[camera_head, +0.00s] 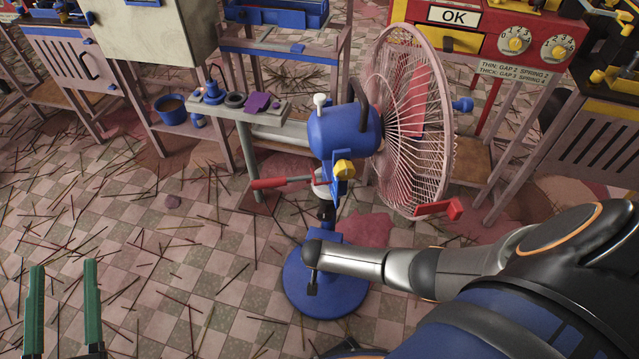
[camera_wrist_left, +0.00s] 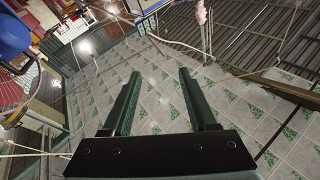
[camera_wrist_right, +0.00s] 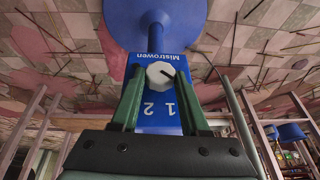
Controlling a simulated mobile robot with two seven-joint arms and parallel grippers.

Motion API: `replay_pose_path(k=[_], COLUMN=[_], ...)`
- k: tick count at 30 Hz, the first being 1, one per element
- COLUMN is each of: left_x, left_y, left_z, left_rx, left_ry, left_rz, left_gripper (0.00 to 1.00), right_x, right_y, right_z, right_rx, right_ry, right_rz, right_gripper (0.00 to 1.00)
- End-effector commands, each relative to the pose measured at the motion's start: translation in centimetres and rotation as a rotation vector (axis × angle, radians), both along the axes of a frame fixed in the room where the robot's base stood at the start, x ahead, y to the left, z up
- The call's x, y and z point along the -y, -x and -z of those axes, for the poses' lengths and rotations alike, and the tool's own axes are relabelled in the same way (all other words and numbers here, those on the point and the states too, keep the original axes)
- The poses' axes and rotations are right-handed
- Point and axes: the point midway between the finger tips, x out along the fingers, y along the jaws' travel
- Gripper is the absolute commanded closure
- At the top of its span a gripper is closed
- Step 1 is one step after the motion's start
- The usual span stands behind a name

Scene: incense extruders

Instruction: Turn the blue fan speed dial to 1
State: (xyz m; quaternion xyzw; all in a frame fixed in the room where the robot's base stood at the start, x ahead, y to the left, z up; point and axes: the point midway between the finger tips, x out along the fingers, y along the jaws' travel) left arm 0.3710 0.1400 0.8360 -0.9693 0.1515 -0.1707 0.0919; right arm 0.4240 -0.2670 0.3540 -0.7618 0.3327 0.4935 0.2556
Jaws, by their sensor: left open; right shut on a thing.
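The blue fan (camera_head: 342,136) has a pale pink wire cage and a round blue base (camera_head: 325,291) on the floor. In the right wrist view its blue control plate (camera_wrist_right: 166,126) reads "Mistrowen", "1" and "2" upside down. The pale dial (camera_wrist_right: 160,74) on the plate bears a short dark mark towards its right side. My right gripper (camera_wrist_right: 160,82) is shut on the dial, a green finger on each side. The head view does not show the dial. My left gripper (camera_head: 64,284) is open and empty over the floor; its fingers also show in the left wrist view (camera_wrist_left: 159,95).
A small grey bench (camera_head: 232,110) with blue and purple items stands left of the fan. A red and yellow machine marked "OK" (camera_head: 475,35) stands behind right. A blue bucket (camera_head: 172,110) is at the left. Thin sticks litter the tiled floor (camera_head: 140,250).

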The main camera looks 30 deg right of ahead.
Motion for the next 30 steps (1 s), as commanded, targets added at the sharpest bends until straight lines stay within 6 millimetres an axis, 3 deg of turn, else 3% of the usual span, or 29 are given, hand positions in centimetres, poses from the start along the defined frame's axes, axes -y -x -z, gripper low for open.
replay_pose_path(k=[4,9,24,30], left_x=[-0.3,-0.3,0.1,0.1], left_y=[-0.6,-0.8,0.1,0.4], left_z=[3.4,4.8,-0.3,-1.3], left_rx=[-0.150,-0.203,0.016,0.054], left_ry=[0.001,0.001,0.001,0.002], left_rz=[-0.021,-0.029,0.004,0.009], left_gripper=[0.41,0.41,0.41,0.41], right_x=[0.2,0.4,0.7,0.7], right_y=[0.5,0.7,0.9,0.8], right_z=[0.0,0.2,0.5,0.4], right_rx=[0.069,0.170,0.378,0.401], right_ry=[-0.064,-0.148,-0.324,-0.344], right_rz=[0.004,0.004,0.002,0.001], right_gripper=[1.00,1.00,1.00,1.00])
